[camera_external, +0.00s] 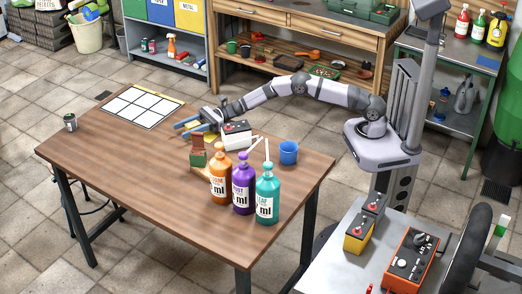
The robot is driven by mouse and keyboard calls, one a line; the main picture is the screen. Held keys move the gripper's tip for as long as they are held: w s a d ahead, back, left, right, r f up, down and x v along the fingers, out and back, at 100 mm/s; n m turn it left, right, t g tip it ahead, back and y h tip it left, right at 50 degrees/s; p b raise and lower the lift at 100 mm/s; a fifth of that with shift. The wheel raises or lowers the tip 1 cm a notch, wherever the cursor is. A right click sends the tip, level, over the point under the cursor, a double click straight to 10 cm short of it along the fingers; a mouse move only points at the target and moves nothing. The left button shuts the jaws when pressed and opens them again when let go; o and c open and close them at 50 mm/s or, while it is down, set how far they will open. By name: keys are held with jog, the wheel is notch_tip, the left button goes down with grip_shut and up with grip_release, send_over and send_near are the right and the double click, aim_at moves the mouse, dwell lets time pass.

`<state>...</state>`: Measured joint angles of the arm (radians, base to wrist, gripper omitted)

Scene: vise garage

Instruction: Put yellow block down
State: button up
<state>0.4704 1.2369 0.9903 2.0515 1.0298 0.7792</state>
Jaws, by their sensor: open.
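My gripper (188,124) has blue fingers and is low over the middle of the wooden table (105,162), at the end of my outstretched arm. Its fingers are open. A small yellow piece (210,137), probably the yellow block, shows just below and right of the fingers, partly hidden. I cannot tell whether it touches a finger or what it rests on. A green and reddish-brown item (198,159) stands on a tan base just in front of it.
Orange (220,185), purple (243,190) and teal (267,198) bottles stand near the table's front right. A blue mug (288,152) and a white box with a dark top (237,134) are close by. The left front is clear.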

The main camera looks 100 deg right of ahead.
aim_at(199, 123)
jog(key=shift+s+d, duration=0.1)
jog(key=shift+s, duration=0.05)
jog(key=b+v, duration=0.1)
jog(key=v, duration=1)
jog(key=shift+s+d, duration=0.1)
jog(key=shift+s, duration=0.2)
